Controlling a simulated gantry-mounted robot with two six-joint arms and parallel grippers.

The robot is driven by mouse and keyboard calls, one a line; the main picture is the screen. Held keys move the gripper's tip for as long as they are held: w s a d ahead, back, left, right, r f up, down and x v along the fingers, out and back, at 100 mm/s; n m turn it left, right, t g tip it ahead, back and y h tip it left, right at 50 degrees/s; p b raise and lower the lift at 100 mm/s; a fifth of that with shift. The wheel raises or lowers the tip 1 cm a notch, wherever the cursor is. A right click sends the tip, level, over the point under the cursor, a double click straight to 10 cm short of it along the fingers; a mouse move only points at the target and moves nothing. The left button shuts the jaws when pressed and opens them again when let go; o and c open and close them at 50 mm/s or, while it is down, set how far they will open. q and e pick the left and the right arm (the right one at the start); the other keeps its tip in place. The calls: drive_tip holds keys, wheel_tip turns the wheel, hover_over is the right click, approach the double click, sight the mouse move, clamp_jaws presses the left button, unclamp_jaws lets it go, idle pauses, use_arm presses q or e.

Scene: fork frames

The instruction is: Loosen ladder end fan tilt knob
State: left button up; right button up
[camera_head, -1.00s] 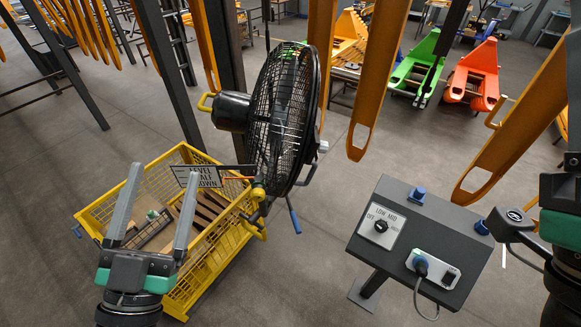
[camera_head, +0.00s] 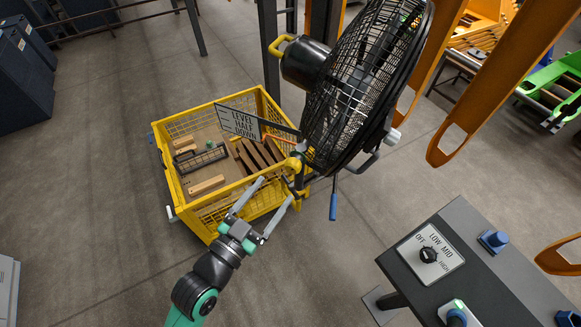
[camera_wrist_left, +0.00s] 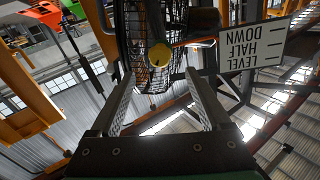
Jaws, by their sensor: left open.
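The black caged fan (camera_head: 345,85) stands tilted on its bracket above the yellow mesh crate. A yellow knob (camera_head: 293,163) sits at its lower pivot beside the level/half/down sign (camera_head: 241,122). A pale grey knob (camera_head: 392,136) is on the fan's right side, and a blue-gripped lever (camera_head: 333,205) hangs below. My left gripper (camera_head: 279,189) is open and empty, just below the yellow knob, its fingers pointing up toward it. In the left wrist view the yellow knob (camera_wrist_left: 160,53) shows between and beyond the fingertips (camera_wrist_left: 160,76). My right gripper is out of view.
The yellow mesh crate (camera_head: 178,216) holds wooden blocks and a dark basket. A grey control box (camera_head: 470,238) with a speed dial (camera_head: 428,255) stands at the lower right. Orange forks (camera_head: 455,115) hang on the right. Open floor lies at left.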

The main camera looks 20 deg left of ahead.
sight(290, 169)
use_arm(q)
drive_tip(key=w, duration=0.5)
drive_tip(key=w+d, duration=0.1)
drive_tip(key=w, duration=0.2)
drive_tip(key=shift+w, duration=0.2)
clamp_jaws()
